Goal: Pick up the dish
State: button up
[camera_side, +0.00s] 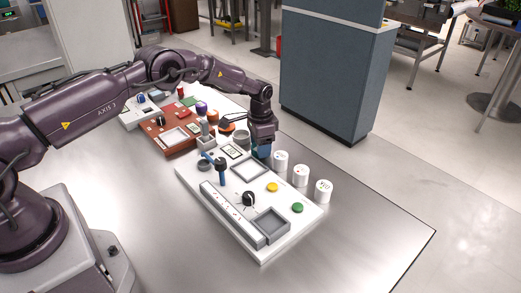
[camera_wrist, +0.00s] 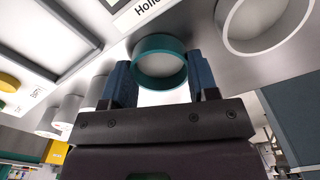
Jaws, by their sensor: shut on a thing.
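In the wrist view, a round teal dish (camera_wrist: 158,43) sits between the blue fingertips of my gripper (camera_wrist: 162,76). The fingers touch it from both sides and are shut on it. Its rim shows as a ring with a pale interior. In the side view, my gripper (camera_side: 262,152) points down at the far right edge of the white board (camera_side: 235,181), beside a row of white cups. The dish is mostly hidden by the gripper there. I cannot tell whether it still touches the surface below.
White cups (camera_side: 301,175) stand to the right of the gripper, and a grey ring-shaped bowl (camera_side: 242,137) is close on its left. The board holds a blue-handled lever (camera_side: 221,172), a black knob (camera_side: 249,198) and buttons. The metal table (camera_side: 365,232) is clear at front right.

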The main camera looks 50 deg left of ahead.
jog(key=shift+r, duration=0.15)
jog(key=shift+r, duration=0.3)
notch_tip(320, 180, up, 2)
jog(key=shift+r, duration=0.2)
jog(key=s+r, duration=0.1)
jog(key=r, duration=0.1)
jog(key=s+r, duration=0.3)
jog(key=shift+s+d+r, duration=0.35)
jog(key=shift+s+r, duration=0.05)
jog(key=s+d+r, duration=0.1)
jog(key=s+r, duration=0.3)
jog(key=s, duration=0.4)
jog(key=w+d+f, duration=0.3)
jog(key=w+f, duration=0.1)
jog(key=shift+d+f, duration=0.25)
jog(key=shift+d, duration=0.15)
jog(key=shift+w, duration=0.15)
jog(key=shift+f, duration=2.5)
